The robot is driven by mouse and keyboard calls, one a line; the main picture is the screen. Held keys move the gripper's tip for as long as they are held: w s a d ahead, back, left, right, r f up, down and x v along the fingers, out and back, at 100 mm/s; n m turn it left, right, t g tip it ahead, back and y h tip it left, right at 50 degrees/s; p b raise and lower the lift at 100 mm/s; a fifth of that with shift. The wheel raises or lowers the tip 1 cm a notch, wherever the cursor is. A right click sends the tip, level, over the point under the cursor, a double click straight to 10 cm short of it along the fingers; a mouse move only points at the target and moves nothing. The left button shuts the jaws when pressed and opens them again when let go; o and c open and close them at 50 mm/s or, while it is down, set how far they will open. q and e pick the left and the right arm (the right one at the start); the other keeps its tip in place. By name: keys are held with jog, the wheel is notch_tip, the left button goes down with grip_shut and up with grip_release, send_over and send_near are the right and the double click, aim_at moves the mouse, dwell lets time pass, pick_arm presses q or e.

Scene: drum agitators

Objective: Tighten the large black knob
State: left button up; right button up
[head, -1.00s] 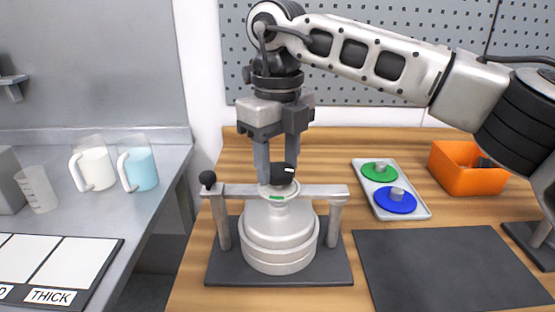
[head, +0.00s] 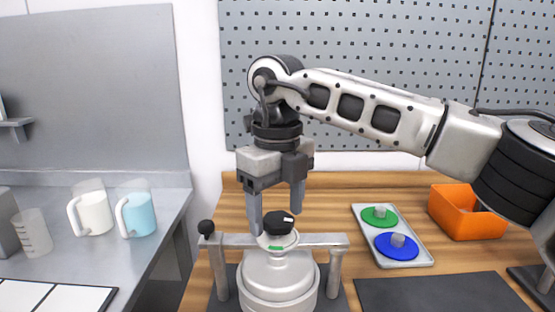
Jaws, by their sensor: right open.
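The large black knob (head: 278,223) sits on top of the metal drum (head: 278,276), at the middle of the crossbar (head: 322,240). It has a white mark on its top edge, and a green mark shows just below it. My right gripper (head: 276,222) is above the drum, pointing down and open. Its fingers are spread, one left of the knob and one at its upper right. I cannot tell whether either finger touches the knob. My left gripper is not in view.
A small black ball handle (head: 206,227) is at the crossbar's left end. A tray (head: 414,258) with green and blue discs and an orange bin (head: 462,211) stand at the right. A dark mat (head: 440,293) lies in front. Mugs (head: 93,213) stand on the left bench.

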aim_at(277, 217)
notch_tip(277, 217, up, 16)
jog(key=p, duration=0.2)
dwell(0.4)
